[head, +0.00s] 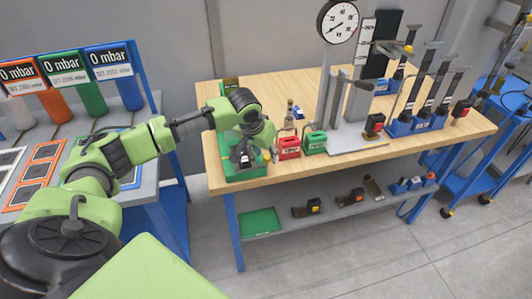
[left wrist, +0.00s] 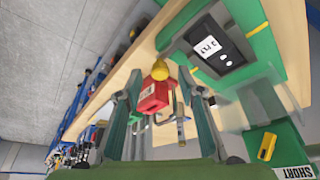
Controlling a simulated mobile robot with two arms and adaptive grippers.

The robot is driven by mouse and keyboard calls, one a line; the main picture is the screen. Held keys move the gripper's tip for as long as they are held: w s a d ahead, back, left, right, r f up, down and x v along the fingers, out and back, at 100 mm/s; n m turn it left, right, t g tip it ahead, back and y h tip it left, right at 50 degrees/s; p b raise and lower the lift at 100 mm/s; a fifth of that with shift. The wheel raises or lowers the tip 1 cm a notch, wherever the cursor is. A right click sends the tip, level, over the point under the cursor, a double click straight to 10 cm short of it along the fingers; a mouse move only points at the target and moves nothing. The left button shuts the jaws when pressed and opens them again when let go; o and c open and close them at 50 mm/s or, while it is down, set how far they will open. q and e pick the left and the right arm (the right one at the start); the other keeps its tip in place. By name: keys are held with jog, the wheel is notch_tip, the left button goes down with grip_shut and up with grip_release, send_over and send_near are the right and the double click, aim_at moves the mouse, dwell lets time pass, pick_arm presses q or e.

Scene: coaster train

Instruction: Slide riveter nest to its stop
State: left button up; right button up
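A green fixture base (head: 245,174) stands at the left end of the wooden table. In the left wrist view, a dark block labelled "2 PLY" (left wrist: 212,45) sits on green; it looks like the riveter nest, but I cannot be sure. A yellow rounded knob (left wrist: 160,70) shows beyond and between my fingers. My left gripper (head: 245,156) is over the green base and hides part of it. Its two fingers stand apart in the left wrist view (left wrist: 155,90), with no object clearly held between them. Whether they touch the fixture is unclear. My right gripper is not in view.
A red box (head: 288,147) and a green box (head: 315,143) stand right of the fixture. A dial-gauge press (head: 345,115) and blue tool racks (head: 415,124) are farther right. A green box marked "SHORT" (left wrist: 290,155) shows in the left wrist view.

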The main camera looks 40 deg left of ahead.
pick_arm(q)
jog(key=shift+w+f, duration=0.2)
jog(key=shift+f, duration=0.35)
